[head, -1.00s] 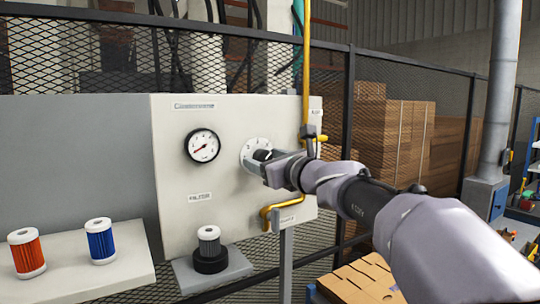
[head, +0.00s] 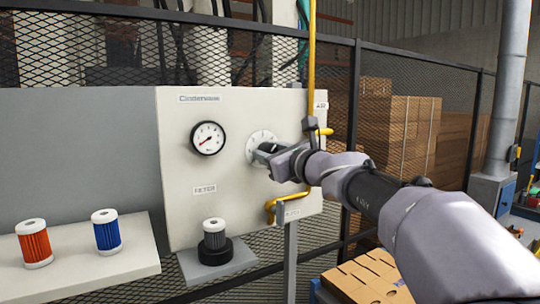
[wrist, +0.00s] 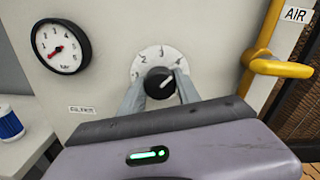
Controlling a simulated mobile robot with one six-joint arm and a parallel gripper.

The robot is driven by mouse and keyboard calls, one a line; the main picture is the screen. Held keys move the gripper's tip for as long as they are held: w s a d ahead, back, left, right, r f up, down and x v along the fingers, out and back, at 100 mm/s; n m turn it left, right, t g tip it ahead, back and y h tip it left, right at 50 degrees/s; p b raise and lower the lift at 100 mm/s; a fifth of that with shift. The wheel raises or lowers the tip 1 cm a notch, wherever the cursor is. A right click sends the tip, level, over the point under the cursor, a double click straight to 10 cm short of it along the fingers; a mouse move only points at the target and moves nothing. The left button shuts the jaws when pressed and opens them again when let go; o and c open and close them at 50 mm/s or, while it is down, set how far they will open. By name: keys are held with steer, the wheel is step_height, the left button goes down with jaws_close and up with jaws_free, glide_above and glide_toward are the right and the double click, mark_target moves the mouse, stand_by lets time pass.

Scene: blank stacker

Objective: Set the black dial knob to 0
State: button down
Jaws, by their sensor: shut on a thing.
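The black dial knob (wrist: 160,83) sits on a round white dial plate (wrist: 151,60) with printed numbers on the pale panel. My gripper (wrist: 160,90) is shut on the knob, one finger on each side of it. A white pointer mark on the knob points to the upper right in the wrist view; I cannot read the number it is at. In the head view my gripper (head: 277,155) covers most of the knob, and the dial plate (head: 256,138) shows behind it.
A pressure gauge (head: 207,138) is left of the dial, its needle low. A yellow pipe with a valve handle (head: 325,131) is close on the right. Filters, one orange (head: 33,244) and one blue (head: 106,231), stand on a shelf.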

steer(key=n+b, duration=0.3)
steer(key=n, duration=0.1)
steer(key=shift+f, duration=0.15)
steer(key=n+b, duration=0.3)
steer(key=n, duration=0.1)
steer(key=shift+n, duration=0.3)
steer(key=n+b, duration=0.2)
steer(key=n, duration=0.2)
steer(key=shift+n+b, duration=0.3)
steer(key=shift+b, duration=0.1)
steer(key=n+b, duration=0.2)
steer(key=n, duration=0.2)
steer(key=shift+n, duration=0.3)
steer(key=n+b, duration=0.1)
steer(key=n, duration=0.2)
steer(key=shift+n+b, duration=0.3)
steer(key=n+b, duration=0.1)
steer(key=n, duration=0.3)
steer(key=n+b, duration=0.1)
steer(key=n, duration=0.8)
steer(key=shift+n+b, duration=0.3)
